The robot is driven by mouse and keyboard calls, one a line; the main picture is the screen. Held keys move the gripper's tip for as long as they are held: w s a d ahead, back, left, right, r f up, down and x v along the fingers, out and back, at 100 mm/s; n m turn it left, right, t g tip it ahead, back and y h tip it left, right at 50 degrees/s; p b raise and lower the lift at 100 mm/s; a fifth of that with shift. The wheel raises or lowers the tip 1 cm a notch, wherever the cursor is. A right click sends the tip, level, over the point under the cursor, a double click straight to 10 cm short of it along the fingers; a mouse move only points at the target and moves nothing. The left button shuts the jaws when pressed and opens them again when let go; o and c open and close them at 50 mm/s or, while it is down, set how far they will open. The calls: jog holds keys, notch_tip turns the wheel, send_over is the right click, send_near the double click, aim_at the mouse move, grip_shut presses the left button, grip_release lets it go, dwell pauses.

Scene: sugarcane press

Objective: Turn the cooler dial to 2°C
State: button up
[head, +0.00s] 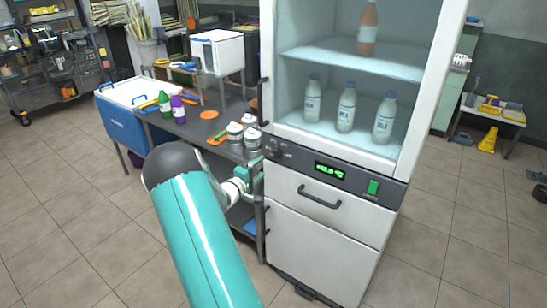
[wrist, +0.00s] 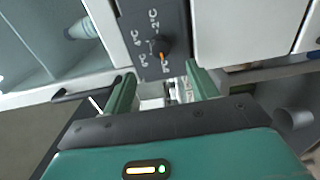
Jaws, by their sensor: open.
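The cooler (head: 330,205) is a white cabinet with a glass front and a dark control strip. Its black dial (wrist: 154,46) shows in the wrist view on a dark panel with temperature labels. The dial's orange mark points down in that picture, towards the lowest label, which looks like 8°C. The 2°C label (wrist: 153,18) is at the top of the panel. My gripper (wrist: 161,88) is open, its two green fingers apart just below the dial, with nothing visible gripped. In the head view my gripper (head: 248,172) is at the cooler's left front edge, partly hidden by my arm.
The lit green display (head: 331,170) is too small to read surely; a green switch (head: 373,187) is right of it. Bottles (head: 346,107) stand inside. A workbench (head: 190,125) with jars (head: 235,132) is close on the left. Open floor lies in front.

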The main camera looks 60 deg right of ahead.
aim_at(274, 155)
jog(key=d, duration=0.3)
jog(key=s+d, duration=0.1)
jog(key=d, duration=0.5)
jog(key=shift+s+d, duration=0.2)
jog(key=shift+d, duration=0.15)
jog(key=c, duration=1)
